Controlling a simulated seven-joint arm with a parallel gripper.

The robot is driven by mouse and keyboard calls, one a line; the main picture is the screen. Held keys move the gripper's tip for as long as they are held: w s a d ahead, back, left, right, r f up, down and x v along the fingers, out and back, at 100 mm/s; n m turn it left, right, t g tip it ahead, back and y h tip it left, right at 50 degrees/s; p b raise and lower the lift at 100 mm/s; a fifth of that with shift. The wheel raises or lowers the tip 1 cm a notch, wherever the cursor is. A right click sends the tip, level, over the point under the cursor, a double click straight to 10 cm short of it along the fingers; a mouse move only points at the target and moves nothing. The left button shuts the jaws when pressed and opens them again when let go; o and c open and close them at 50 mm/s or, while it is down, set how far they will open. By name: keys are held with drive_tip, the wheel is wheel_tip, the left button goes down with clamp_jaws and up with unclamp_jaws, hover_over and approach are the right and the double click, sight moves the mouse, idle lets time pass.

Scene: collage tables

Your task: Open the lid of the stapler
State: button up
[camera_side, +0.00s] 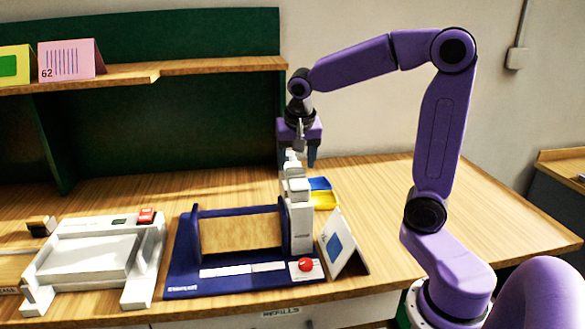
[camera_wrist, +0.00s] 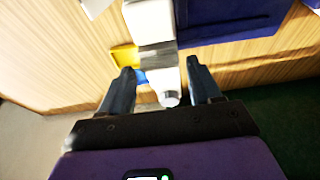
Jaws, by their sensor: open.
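A white, stepped upright part (camera_side: 299,215), which I take to be the stapler, stands at the right side of a dark blue frame (camera_side: 182,265). I cannot tell its lid from its body for certain. My gripper (camera_side: 300,158) is open, pointing down at the top of this white part. In the wrist view, the white part (camera_wrist: 150,20) runs down between the two fingers of my gripper (camera_wrist: 160,68). It has a grey band and ends in a small rounded tip. The fingers stand on either side of it, and I see no clear contact.
A red button (camera_side: 305,265) sits on the blue frame's front right corner. A folded card (camera_side: 342,243) and yellow and blue pieces (camera_side: 325,200) are right of it. A white machine (camera_side: 90,258) stands left. A shelf (camera_side: 190,68) runs behind. The tabletop at right (camera_side: 440,200) is clear.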

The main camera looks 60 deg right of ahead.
drive_tip(key=shift+f, duration=0.4)
idle(0.8)
drive_tip(key=c, duration=0.4)
drive_tip(key=shift+o, duration=0.2)
drive_tip(key=shift+r, duration=0.1)
drive_tip(key=shift+w+d+r, duration=0.2)
drive_tip(key=shift+r, duration=0.25)
drive_tip(key=shift+g+y, duration=0.3)
drive_tip(key=shift+w+d+r, duration=0.3)
drive_tip(key=shift+w+r, duration=0.05)
drive_tip(key=shift+r, duration=0.1)
